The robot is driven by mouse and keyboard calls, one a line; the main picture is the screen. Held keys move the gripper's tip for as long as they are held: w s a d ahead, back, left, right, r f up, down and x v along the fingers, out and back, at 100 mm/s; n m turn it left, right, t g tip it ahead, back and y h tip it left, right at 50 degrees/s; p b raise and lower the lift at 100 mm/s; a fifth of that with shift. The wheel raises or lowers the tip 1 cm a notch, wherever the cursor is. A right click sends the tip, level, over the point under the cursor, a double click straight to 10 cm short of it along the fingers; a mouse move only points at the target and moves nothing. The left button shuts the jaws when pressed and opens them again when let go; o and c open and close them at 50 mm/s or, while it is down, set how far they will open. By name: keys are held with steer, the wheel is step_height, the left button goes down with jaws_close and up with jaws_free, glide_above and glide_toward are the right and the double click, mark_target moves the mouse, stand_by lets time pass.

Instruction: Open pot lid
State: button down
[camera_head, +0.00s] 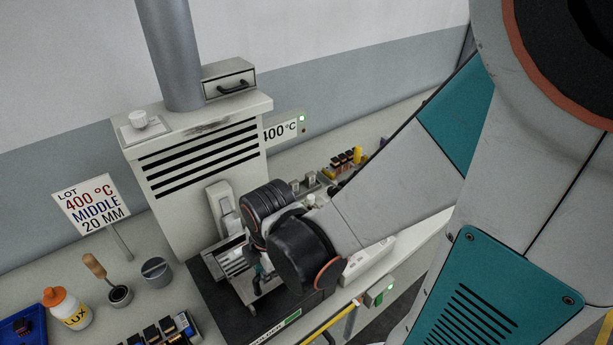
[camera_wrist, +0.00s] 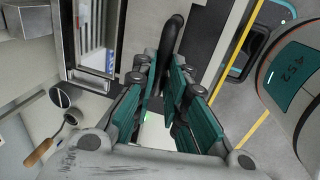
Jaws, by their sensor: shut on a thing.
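My gripper (camera_wrist: 164,80) has teal, ribbed fingers that close in around a black, rounded bar-like handle (camera_wrist: 172,38) in the wrist view. How the handle joins what lies below is hidden, and I cannot tell whether it belongs to the pot lid. In the head view my gripper (camera_head: 262,278) is mostly hidden behind my black wrist, low over a dark base plate (camera_head: 210,298) in front of the vented cabinet.
The vented cabinet (camera_head: 200,180) with a duct stands behind my gripper. Small parts (camera_head: 345,160) stand behind my arm. A yellow rail (camera_head: 330,322) runs along the front edge.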

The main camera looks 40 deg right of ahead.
steer(key=shift+s, duration=0.15)
steer(key=c, duration=1.6)
jaws_free()
steer(key=shift+r, duration=0.15)
step_height(320, 180, up, 11)
steer(key=s, duration=0.2)
steer(key=shift+r, duration=0.2)
steer(key=m+t+b, duration=0.1)
steer(key=m+b, duration=0.1)
steer(key=m, duration=0.4)
steer(key=m+t+b, duration=0.2)
steer(key=m, duration=0.4)
steer(key=w+m+t+b, duration=0.1)
steer(key=m+t+b, duration=0.1)
steer(key=m, duration=0.4)
steer(key=shift+d+f, duration=0.25)
steer(key=shift+d, duration=0.1)
